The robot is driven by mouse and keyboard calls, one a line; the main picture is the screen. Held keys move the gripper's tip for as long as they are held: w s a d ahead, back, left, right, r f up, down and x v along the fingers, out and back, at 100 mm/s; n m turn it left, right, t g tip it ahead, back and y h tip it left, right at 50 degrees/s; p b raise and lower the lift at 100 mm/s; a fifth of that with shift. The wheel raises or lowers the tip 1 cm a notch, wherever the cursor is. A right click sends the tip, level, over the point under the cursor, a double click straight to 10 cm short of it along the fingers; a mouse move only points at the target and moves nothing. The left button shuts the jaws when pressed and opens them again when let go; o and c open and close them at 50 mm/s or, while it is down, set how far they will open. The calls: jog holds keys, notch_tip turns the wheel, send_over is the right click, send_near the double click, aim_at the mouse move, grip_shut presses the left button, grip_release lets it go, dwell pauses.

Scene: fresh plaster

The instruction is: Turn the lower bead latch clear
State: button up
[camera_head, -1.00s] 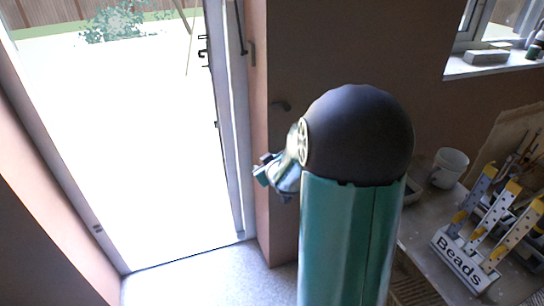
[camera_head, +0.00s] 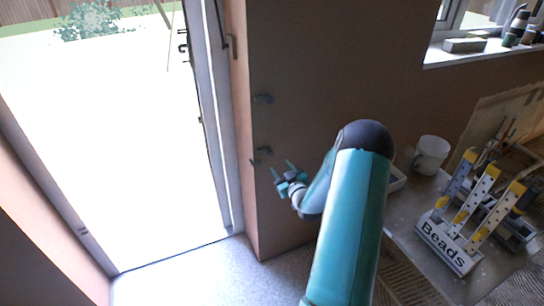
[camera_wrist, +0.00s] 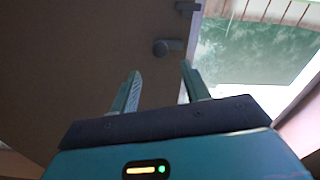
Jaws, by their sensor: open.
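The lower bead latch (camera_head: 264,150) is a small dark grey lever on the brown wall, close to the wall's corner by the doorway. In the wrist view the lower latch (camera_wrist: 168,46) has a round end with a short lever pointing right, just beyond my fingers. An upper latch (camera_head: 263,98) sits above it; it also shows at the top of the wrist view (camera_wrist: 187,7). My gripper (camera_head: 282,170) is open and empty, a little below and right of the lower latch. In the wrist view its two teal fingers (camera_wrist: 162,76) stand apart, with no contact visible.
The bright doorway (camera_head: 115,150) is on the left. A window sill (camera_head: 480,50) is at upper right. A small dark piece (camera_head: 255,162) lies near the corner.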

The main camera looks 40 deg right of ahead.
aim_at(271, 155)
jog(key=x, duration=0.9)
jog(key=c, duration=1)
